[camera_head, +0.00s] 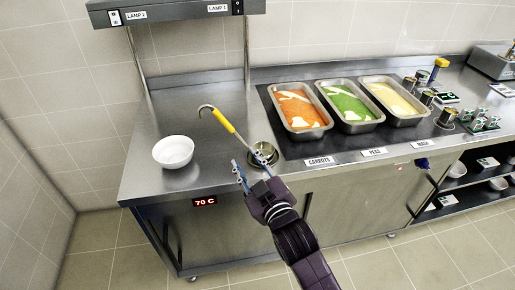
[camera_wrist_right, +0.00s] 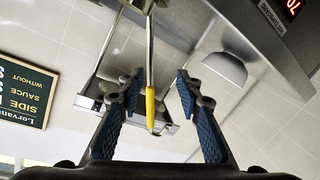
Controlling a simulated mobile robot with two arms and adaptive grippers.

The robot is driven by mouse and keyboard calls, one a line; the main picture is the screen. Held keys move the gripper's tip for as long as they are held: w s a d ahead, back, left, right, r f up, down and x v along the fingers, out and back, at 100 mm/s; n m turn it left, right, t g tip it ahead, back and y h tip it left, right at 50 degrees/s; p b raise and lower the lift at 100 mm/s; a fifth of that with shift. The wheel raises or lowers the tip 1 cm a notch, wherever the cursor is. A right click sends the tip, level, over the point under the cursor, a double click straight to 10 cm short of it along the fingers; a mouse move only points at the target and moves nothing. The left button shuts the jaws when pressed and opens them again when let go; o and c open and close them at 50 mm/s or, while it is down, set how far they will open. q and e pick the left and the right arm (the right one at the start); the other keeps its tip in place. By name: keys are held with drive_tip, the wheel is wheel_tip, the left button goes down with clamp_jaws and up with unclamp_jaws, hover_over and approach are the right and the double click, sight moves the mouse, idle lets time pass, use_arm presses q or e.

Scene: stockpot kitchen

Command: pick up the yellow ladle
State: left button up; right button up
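The yellow ladle (camera_head: 223,120) has a yellow grip, a thin metal shaft and a hooked end. In the head view it leans up and left from a small round metal container (camera_head: 262,155) at the counter's front edge. Its bowl end is hard to make out. My right gripper (camera_head: 248,160) is open at the front edge, just below and left of that container. In the right wrist view the ladle (camera_wrist_right: 150,105) shows between the spread fingers of the gripper (camera_wrist_right: 159,82), with no visible contact. My left gripper is out of view.
A white bowl (camera_head: 173,152) sits left on the steel counter (camera_head: 190,100); it also shows in the wrist view (camera_wrist_right: 226,69). Trays of orange (camera_head: 297,108), green (camera_head: 348,104) and pale yellow food (camera_head: 393,98) stand to the right. A lamp shelf (camera_head: 170,12) hangs above.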

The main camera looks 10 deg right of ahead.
sight(232, 131)
drive_tip(key=shift+n+t+y, duration=0.3)
drive_tip(key=shift+t, duration=0.1)
drive_tip(key=w+a+r, duration=0.1)
drive_tip(key=w, duration=0.1)
drive_tip(key=w+r+p, duration=0.1)
drive_tip(key=w+r, duration=0.1)
drive_tip(key=w, duration=0.1)
drive_tip(key=w+a+r+p, duration=0.1)
drive_tip(key=w, duration=0.1)
drive_tip(key=shift+w+a+r, duration=0.15)
drive_tip(key=shift+a+r, duration=0.2)
drive_tip(key=shift+r, duration=0.05)
drive_tip(key=shift+w+f, duration=0.1)
drive_tip(key=shift+w, duration=0.2)
clamp_jaws()
